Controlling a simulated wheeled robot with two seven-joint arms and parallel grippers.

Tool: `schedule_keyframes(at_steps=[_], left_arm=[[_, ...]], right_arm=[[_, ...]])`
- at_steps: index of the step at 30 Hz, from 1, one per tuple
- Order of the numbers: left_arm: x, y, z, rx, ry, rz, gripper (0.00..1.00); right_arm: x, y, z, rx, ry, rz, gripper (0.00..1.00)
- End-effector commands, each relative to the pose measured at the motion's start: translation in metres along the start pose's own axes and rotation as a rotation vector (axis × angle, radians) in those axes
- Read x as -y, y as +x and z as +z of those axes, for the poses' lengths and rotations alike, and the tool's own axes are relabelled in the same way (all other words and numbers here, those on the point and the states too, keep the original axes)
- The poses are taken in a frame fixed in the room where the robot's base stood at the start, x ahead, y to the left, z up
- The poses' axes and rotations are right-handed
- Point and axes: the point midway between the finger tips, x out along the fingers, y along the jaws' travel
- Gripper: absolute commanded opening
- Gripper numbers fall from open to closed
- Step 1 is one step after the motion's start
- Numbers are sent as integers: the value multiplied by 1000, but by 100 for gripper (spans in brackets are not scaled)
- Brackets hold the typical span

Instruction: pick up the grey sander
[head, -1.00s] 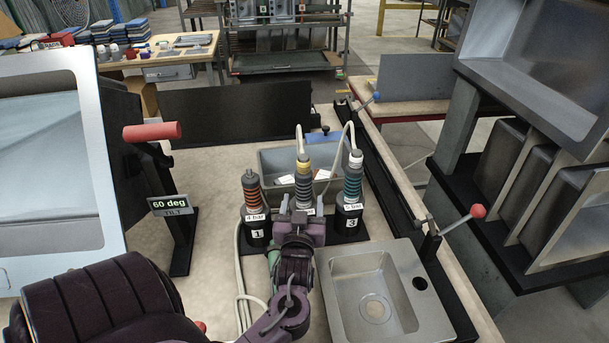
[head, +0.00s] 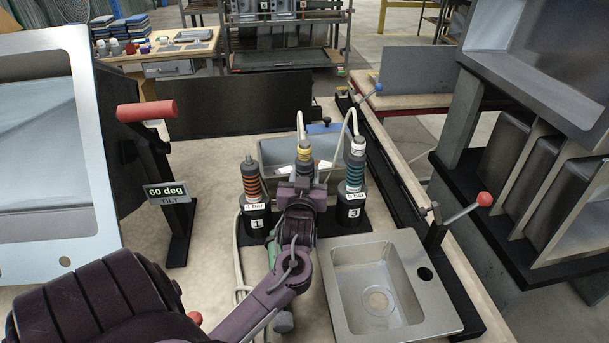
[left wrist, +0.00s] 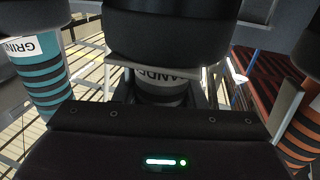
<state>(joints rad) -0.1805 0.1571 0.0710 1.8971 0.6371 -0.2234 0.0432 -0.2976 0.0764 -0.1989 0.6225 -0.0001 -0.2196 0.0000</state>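The grey sander (head: 304,164) stands upright in the middle of a row of three tools, with a yellow collar and a white hose at its top. My left gripper (head: 302,186) is at the sander's body from the near side and hides its lower part. In the left wrist view, the sander (left wrist: 163,92) with a partly covered label lies between the two fingers (left wrist: 163,98). Whether the fingers press on it or stand slightly open, I cannot tell. My right gripper is not in view.
An orange-ringed tool (head: 251,182) stands left in holder 1, a teal-ringed tool (head: 355,172) right in holder 3. A grey sink (head: 340,290) lies front right. A red-handled tilt stand (head: 150,110) is left, and a red-knobbed lever (head: 484,199) right.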

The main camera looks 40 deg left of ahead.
Motion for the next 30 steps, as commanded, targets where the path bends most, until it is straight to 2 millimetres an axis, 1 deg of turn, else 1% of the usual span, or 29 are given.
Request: schedule_keyframes(at_steps=[1,7,8,16,20,25,30], left_arm=[[0,0,0,0,0,0,27],[0,0,0,0,0,0,1],[0,0,-3,-6,-2,0,1],[0,0,-4,-6,-2,0,1],[0,0,-12,-9,-3,0,1],[0,0,-31,-9,-4,0,1],[0,0,-64,-11,-6,0,1]], right_arm=[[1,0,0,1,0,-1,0],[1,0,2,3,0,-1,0],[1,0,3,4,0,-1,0],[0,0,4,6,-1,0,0],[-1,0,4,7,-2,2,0],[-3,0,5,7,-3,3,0],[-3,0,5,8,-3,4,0]])
